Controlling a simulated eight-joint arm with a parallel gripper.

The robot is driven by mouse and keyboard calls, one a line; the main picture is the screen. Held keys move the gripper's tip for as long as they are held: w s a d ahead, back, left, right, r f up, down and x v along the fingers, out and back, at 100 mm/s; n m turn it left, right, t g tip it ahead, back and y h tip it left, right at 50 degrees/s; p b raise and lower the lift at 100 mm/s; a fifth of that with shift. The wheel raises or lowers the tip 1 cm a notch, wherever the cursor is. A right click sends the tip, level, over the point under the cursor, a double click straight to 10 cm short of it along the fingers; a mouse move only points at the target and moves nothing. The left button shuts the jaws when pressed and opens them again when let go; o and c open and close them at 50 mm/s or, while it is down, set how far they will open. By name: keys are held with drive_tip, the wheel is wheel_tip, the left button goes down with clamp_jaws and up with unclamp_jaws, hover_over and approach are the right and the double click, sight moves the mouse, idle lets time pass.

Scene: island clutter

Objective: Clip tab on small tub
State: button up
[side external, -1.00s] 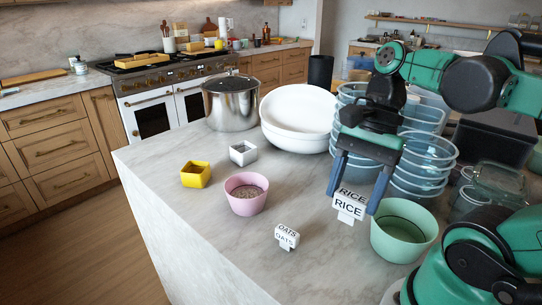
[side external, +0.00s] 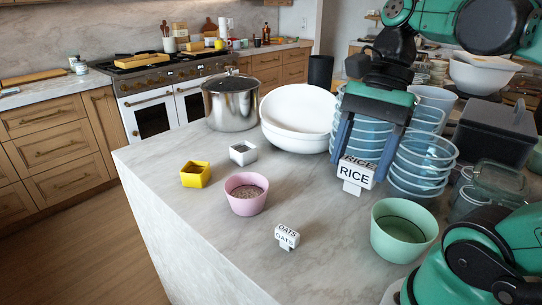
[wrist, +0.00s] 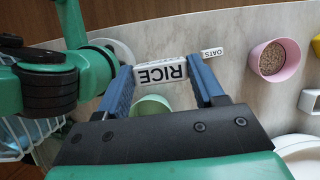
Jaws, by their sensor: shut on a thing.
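My gripper (side external: 358,168) is shut on a white tab marked RICE (side external: 354,177), held upright above the counter. In the wrist view the RICE tab (wrist: 160,73) sits between the blue fingertips. A green tub (side external: 378,240), seemingly empty, stands in front of the gripper and to its right; in the wrist view it is partly hidden (wrist: 150,104). A pink tub (side external: 246,204) with oat-like grains inside stands to the left. A white tab marked OATS (side external: 286,238) lies on the counter between the two tubs, clipped to nothing.
Stacked clear blue containers (side external: 423,165) stand close behind the gripper on the right. White bowls (side external: 297,128), a steel pot (side external: 231,105), a yellow cup (side external: 195,179) and a small white square cup (side external: 243,158) stand left. The counter's (side external: 215,250) front left is free.

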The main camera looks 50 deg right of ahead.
drive_tip(key=w+d, duration=0.1)
drive_tip(key=w, duration=1.2)
drive_tip(key=w+a+f, duration=0.2)
drive_tip(key=w+f, duration=0.4)
drive_tip(key=w, duration=0.5)
drive_tip(key=shift+w+a+f+n, duration=0.15)
drive_tip(key=shift+w+f+n, duration=0.1)
drive_tip(key=shift+f+n, duration=0.15)
drive_tip(key=shift+f, duration=0.1)
drive_tip(key=shift+f, duration=2.75)
drive_tip(key=shift+f, duration=1)
drive_tip(key=shift+r, duration=0.15)
drive_tip(key=shift+r, duration=0.55)
